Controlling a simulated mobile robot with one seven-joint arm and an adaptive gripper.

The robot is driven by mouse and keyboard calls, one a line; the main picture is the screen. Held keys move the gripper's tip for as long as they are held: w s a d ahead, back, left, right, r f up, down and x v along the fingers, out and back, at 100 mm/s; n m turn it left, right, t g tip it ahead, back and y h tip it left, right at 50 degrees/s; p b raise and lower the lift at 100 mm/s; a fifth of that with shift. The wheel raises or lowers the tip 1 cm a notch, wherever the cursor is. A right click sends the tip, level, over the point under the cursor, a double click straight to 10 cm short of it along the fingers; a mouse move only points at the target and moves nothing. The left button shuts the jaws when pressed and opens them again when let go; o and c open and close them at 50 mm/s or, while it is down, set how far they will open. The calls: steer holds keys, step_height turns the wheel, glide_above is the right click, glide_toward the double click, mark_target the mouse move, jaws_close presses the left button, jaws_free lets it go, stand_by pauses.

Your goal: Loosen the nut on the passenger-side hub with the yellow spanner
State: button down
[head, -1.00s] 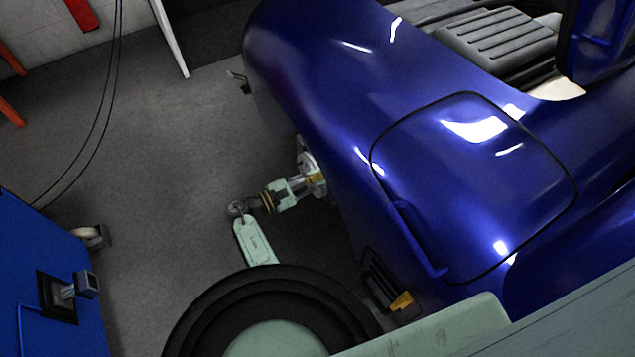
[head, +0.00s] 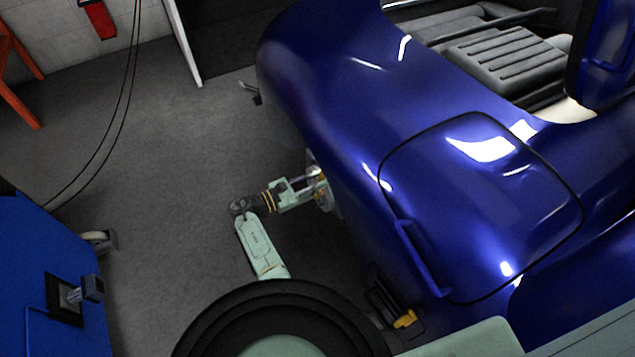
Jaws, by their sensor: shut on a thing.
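The passenger-side hub (head: 327,198) is a pale metal part at the edge of the blue car body, partly hidden by the bodywork and my gripper. My gripper (head: 314,186) is right at the hub, with its arm coming in from the left. A small yellow piece (head: 322,179) shows at the fingertips, against the hub; it looks like part of the yellow spanner, and my gripper is shut on it. The rest of the spanner is hidden. The nut is too small and covered to make out, so I cannot tell how the spanner sits on it.
The blue car body (head: 340,110) overhangs the hub on the right. A dark object with a yellow part (head: 404,319) lies on the floor below it. A blue cabinet (head: 40,290) stands at lower left, and cables (head: 128,95) hang at upper left. Grey floor between is clear.

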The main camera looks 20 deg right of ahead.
steer(key=shift+a, duration=0.1)
steer(key=shift+w+n, duration=0.3)
steer(key=shift+w, duration=0.15)
stand_by(0.4)
steer(key=shift+s+a+r+p, duration=0.15)
steer(key=shift+a+p, duration=0.2)
steer(key=shift+a, duration=0.35)
stand_by(0.7)
steer(key=shift+s+a, duration=0.25)
steer(key=shift+a, duration=0.95)
steer(key=shift+s+a, duration=0.2)
steer(key=shift+a, duration=0.95)
